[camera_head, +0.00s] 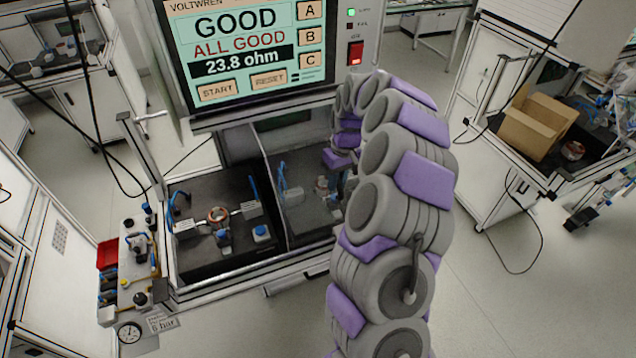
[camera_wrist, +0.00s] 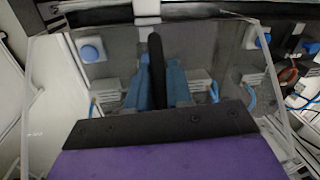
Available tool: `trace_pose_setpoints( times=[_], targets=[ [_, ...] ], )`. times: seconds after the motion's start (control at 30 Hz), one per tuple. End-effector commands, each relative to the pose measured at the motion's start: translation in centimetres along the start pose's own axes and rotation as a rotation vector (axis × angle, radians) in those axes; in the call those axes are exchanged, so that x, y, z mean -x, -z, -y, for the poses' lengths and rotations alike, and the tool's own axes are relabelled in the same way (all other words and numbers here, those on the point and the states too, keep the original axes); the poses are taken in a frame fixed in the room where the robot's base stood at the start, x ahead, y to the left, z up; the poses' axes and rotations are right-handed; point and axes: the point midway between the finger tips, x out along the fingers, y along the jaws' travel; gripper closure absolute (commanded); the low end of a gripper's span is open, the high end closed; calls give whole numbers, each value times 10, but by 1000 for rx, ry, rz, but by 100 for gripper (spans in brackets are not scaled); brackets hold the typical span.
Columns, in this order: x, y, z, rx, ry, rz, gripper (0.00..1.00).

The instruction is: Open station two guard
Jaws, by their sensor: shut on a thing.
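The station two guard is a clear panel (camera_head: 296,205) in front of the right-hand bay, greying what lies behind it. In the wrist view the clear guard (camera_wrist: 55,95) fills much of the picture, and its edges show on both sides. A dark upright handle (camera_wrist: 157,50) stands between my blue fingers. My gripper (camera_wrist: 157,80) is shut on this handle. In the head view my gripper (camera_head: 340,158) is at the right-hand bay, partly hidden by my arm. A stator on its fixture (camera_head: 321,187) shows dimly behind the guard.
The left bay holds a copper-wound stator (camera_head: 217,215) and a blue button (camera_head: 261,232). The tester screen (camera_head: 245,45) above reads GOOD, ALL GOOD, 23.8 ohm. A cardboard box (camera_head: 537,125) stands on a bench at right.

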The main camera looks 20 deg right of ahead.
Motion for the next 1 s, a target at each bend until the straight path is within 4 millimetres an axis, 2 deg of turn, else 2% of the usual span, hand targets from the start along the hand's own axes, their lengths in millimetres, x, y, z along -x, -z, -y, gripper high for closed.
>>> trace_pose_setpoints(
  times=[0.2,0.53,0.57,0.6,1.0],
  targets=[
    [4,0,-12,-1,-3,-5,100],
    [5,-1,-14,-1,-4,-8,100],
    [5,-1,-15,-1,-4,-8,77],
    [5,-1,-15,-1,-4,-8,74],
    [2,0,-13,-1,-3,-1,74]
  ],
)
